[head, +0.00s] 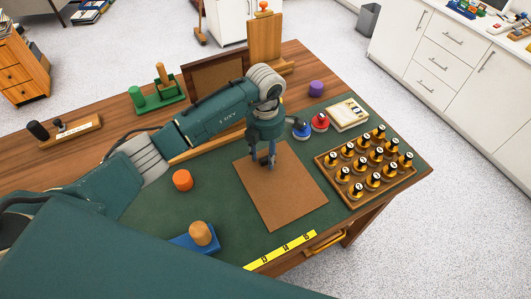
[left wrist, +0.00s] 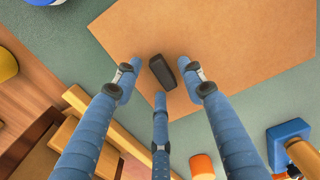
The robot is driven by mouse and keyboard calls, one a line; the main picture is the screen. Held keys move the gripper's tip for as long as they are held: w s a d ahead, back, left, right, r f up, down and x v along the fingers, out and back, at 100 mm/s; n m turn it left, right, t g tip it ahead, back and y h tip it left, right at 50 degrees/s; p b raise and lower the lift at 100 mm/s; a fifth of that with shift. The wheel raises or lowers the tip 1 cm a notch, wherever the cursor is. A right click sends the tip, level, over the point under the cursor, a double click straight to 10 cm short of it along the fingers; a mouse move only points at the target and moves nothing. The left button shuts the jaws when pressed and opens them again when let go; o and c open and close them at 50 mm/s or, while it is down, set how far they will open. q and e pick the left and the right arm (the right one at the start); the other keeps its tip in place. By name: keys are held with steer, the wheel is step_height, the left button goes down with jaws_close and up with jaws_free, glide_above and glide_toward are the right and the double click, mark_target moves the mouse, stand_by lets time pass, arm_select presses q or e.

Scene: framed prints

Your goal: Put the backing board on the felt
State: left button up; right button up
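The backing board (head: 282,195) is a flat brown rectangle over the green felt (head: 220,225) in the middle of the bench. It appears to lie flat on the felt, with no clear gap under it. My left gripper (head: 267,163) points down over the board's back part. In the left wrist view its blue fingers (left wrist: 160,88) are spread around the black block, with visible space between. My right gripper is not in view.
A wooden tray of black-knobbed pieces (head: 350,199) stands right of the board. Red (head: 320,121) and blue (head: 301,130) round pieces are behind it. An orange cylinder (head: 182,180) and a blue block with a wooden knob (head: 200,234) are left. A yellow ruler (head: 282,250) lies in front.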

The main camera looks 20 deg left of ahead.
arm_select(q)
steer(key=shift+r, duration=0.15)
steer(key=shift+w+r, duration=0.1)
steer(key=shift+r, duration=0.1)
step_height(320, 180, up, 12)
steer(key=b, duration=0.3)
steer(key=shift+f+b, duration=0.2)
steer(key=shift+b, duration=0.2)
steer(key=shift+f, duration=0.1)
